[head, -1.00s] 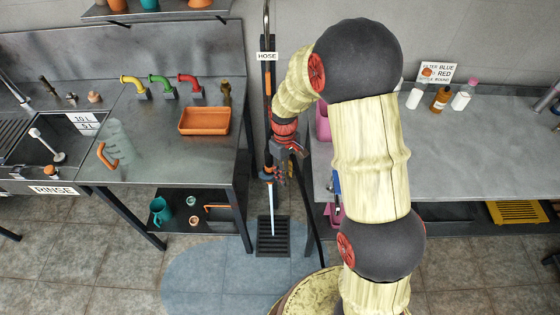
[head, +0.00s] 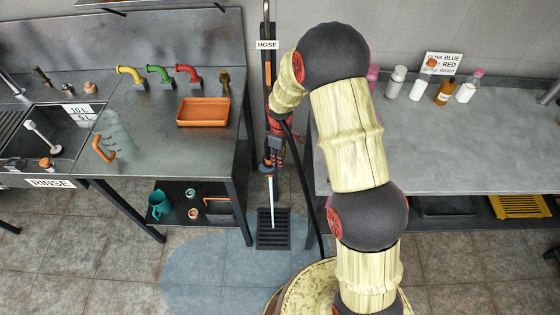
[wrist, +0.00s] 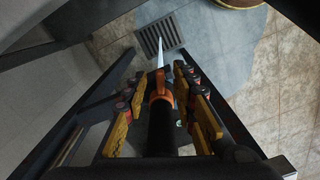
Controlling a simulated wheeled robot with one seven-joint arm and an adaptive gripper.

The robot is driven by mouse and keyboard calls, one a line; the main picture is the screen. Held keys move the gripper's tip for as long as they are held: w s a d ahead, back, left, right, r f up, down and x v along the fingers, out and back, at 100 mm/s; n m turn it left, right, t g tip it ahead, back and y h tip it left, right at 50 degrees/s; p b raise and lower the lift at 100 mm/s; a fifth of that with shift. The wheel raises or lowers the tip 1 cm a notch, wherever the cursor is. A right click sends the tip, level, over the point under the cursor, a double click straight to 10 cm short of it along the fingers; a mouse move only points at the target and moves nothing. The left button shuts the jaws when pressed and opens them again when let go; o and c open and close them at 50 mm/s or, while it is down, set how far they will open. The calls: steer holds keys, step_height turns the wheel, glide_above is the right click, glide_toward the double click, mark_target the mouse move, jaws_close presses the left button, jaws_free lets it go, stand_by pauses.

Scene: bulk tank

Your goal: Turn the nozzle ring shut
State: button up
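The hose nozzle is a black barrel (wrist: 160,130) with an orange ring (wrist: 160,88) near its tip, in the middle of the wrist view. A pale stream of water (head: 271,198) runs from it down to the floor drain. My gripper (wrist: 163,105) is open, with one yellow-padded finger on each side of the nozzle and a visible gap on both sides. In the head view my gripper (head: 274,150) is at the hanging hose and partly hides the nozzle. The ring's exact turn is hard to tell.
The floor drain (head: 273,228) lies below, with a wet patch (head: 215,270) around it. A steel counter (head: 165,150) with an orange tray (head: 203,112) stands left. A grey bench (head: 450,140) with several bottles stands right. The hose sign (head: 267,45) is on the wall.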

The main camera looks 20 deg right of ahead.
steer(key=shift+f, duration=0.6)
steer(key=c, duration=0.4)
jaws_close()
